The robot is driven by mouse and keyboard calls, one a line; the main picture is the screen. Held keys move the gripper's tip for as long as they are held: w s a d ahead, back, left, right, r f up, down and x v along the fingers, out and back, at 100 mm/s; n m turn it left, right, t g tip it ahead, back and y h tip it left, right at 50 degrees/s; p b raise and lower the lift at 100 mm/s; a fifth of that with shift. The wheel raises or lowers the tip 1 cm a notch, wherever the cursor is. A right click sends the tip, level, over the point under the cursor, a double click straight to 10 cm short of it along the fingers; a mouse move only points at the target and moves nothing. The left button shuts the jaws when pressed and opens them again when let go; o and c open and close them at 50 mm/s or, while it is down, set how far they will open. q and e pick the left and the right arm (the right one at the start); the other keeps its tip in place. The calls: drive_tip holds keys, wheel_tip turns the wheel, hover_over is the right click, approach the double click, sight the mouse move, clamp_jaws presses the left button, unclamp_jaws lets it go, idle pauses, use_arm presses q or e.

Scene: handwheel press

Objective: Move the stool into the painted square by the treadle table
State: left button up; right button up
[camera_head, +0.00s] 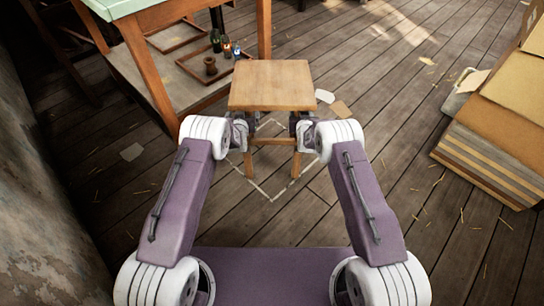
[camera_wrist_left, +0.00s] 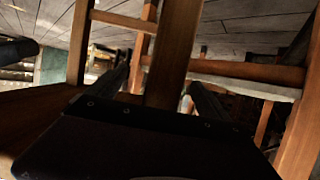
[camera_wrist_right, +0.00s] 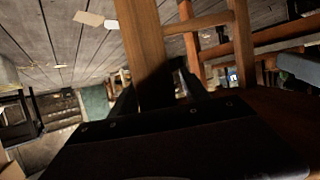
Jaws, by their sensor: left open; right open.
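The wooden stool (camera_head: 271,84) stands upright on the plank floor, directly ahead of me. The painted square (camera_head: 290,186) is a pale outline on the floor around its legs; the two near legs appear inside it, and the seat hides its far part and the far legs. My left gripper (camera_head: 248,124) and right gripper (camera_head: 294,124) are below the seat, one at each near side. In the left wrist view a stool leg (camera_wrist_left: 176,50) stands between the open fingers. In the right wrist view another leg (camera_wrist_right: 142,40) stands between the open fingers.
The treadle table (camera_head: 150,16) with a pale green top stands at the upper left. Bottles (camera_head: 216,40) and a spool (camera_head: 210,66) sit on its lower shelf. A wall is at far left. Floor right of the stool is mostly clear.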

drive_tip(key=shift+r, duration=0.15)
drive_tip(key=o, duration=0.8)
use_arm(q)
drive_tip(key=v, duration=0.6)
drive_tip(key=shift+s, duration=0.35)
drive_tip(key=shift+r, duration=0.1)
use_arm(e)
drive_tip(key=v, duration=0.6)
drive_tip(key=shift+s, duration=0.1)
drive_tip(key=shift+s+r, duration=0.15)
drive_tip(key=shift+s, duration=0.55)
